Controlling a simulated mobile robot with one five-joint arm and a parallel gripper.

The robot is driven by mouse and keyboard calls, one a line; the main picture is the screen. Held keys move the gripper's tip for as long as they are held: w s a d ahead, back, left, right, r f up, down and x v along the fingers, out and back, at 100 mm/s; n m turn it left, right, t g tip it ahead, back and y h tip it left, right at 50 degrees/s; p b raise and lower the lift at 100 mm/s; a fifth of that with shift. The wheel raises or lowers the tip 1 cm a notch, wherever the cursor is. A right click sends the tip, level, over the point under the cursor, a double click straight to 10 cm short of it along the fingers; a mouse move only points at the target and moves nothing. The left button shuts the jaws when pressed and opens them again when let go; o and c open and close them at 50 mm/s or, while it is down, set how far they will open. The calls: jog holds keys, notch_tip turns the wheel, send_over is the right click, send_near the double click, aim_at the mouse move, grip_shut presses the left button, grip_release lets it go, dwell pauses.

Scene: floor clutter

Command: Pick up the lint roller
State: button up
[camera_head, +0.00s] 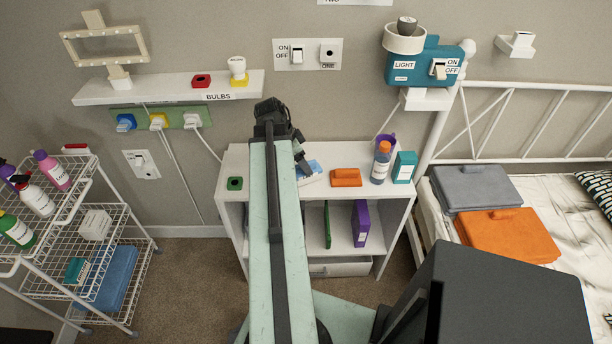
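My arm reaches forward over the white shelf unit (258,149), and my dark gripper (299,156) is at its far end, above the left half of the top. The gripper is small and partly behind my arm, so I cannot tell whether it is open or shut. A blue and white object (313,170) lies on the top just beside and below the gripper, partly hidden by it; whether they touch is unclear. I cannot clearly make out a lint roller; this object may be it.
An orange item (346,177), an orange-capped bottle (381,163) and a teal box (404,167) stand to the right on the unit. A green item (235,183) is at its left. A wire cart (70,235) stands left, a bed (520,215) right.

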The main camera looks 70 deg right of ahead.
jog(key=b+x, duration=0.1)
jog(key=x, duration=0.1)
jog(key=b+x, duration=0.4)
jog(key=shift+a+f, duration=0.25)
jog(key=shift+a, duration=0.1)
jog(key=shift+r, duration=0.2)
grip_shut()
notch_tip(320, 180, up, 10)
jog(key=p, duration=1)
jog(key=shift+r+p, duration=0.15)
jog(key=shift+p, duration=0.15)
